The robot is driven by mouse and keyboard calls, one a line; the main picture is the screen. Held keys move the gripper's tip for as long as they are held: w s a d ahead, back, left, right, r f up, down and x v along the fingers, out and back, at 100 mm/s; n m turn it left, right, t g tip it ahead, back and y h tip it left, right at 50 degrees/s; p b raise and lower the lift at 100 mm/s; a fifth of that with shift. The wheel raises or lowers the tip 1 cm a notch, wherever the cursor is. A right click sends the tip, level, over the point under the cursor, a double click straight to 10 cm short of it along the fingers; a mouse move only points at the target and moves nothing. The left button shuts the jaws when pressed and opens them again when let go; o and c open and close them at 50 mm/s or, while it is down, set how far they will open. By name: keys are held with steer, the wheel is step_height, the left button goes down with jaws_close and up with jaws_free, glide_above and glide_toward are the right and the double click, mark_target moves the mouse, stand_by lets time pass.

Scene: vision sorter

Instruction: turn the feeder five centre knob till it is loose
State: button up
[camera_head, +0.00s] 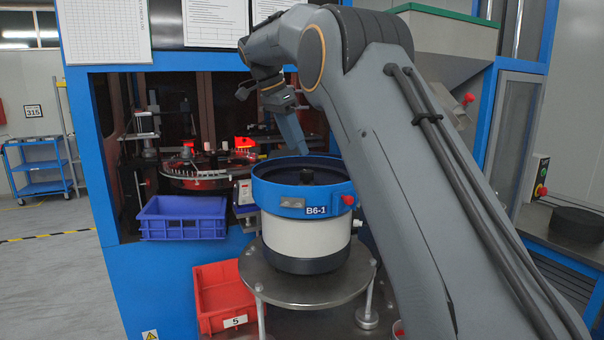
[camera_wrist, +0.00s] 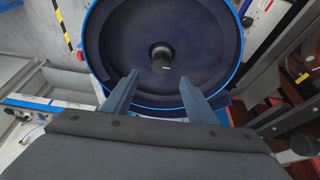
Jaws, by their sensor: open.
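The feeder (camera_head: 307,236) is a round bowl with a blue rim and white body, labelled B6-1, on a round metal stand. The feeder's dark bowl interior also shows in the wrist view (camera_wrist: 110,45). Its black centre knob (camera_wrist: 161,57) stands in the middle of the bowl; in the head view the knob (camera_head: 308,176) shows small and dark. My gripper (camera_wrist: 162,85) is open and empty, with its two blue-grey fingers over the near part of the bowl. The knob appears beyond the fingertips, between their lines, and apart from them. The label "five" is not seen on this feeder.
A red bin (camera_head: 215,290) labelled 5 sits low at left of the stand. A blue crate (camera_head: 182,217) stands before the machine opening. A red knob (camera_head: 348,200) sticks out on the bowl's rim. The raised bowl wall surrounds the centre knob.

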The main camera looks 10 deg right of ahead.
mark_target(307, 171)
steer(key=shift+p+x, duration=1.1)
steer(key=shift+x, duration=2.9)
steer(key=c, duration=1.1)
steer(key=shift+o, duration=0.2)
steer(key=shift+n, duration=0.3)
steer(key=n+t+b, duration=0.1)
steer(key=n+b, duration=0.1)
steer(key=n, duration=0.1)
steer(key=shift+s+n+t+y, duration=0.1)
steer(key=shift+n+t+y, duration=0.2)
steer(key=shift+t, duration=0.1)
steer(key=n, duration=0.1)
steer(key=n+t+y, duration=0.1)
steer(key=n, duration=0.1)
steer(key=shift+s+d+r+n, duration=0.1)
steer(key=shift+d+n, duration=0.05)
steer(key=shift+n, duration=0.15)
steer(key=n+y, duration=0.1)
steer(key=n, duration=0.2)
steer(key=shift+d+n, duration=0.1)
steer(key=shift+n, duration=0.2)
steer(key=shift+d+n+t+y+p, duration=0.1)
steer(key=shift+n+t+y+p, duration=0.45)
steer(key=shift+n, duration=1.35)
steer(key=shift+g+y, duration=0.25)
steer(key=shift+y, duration=0.1)
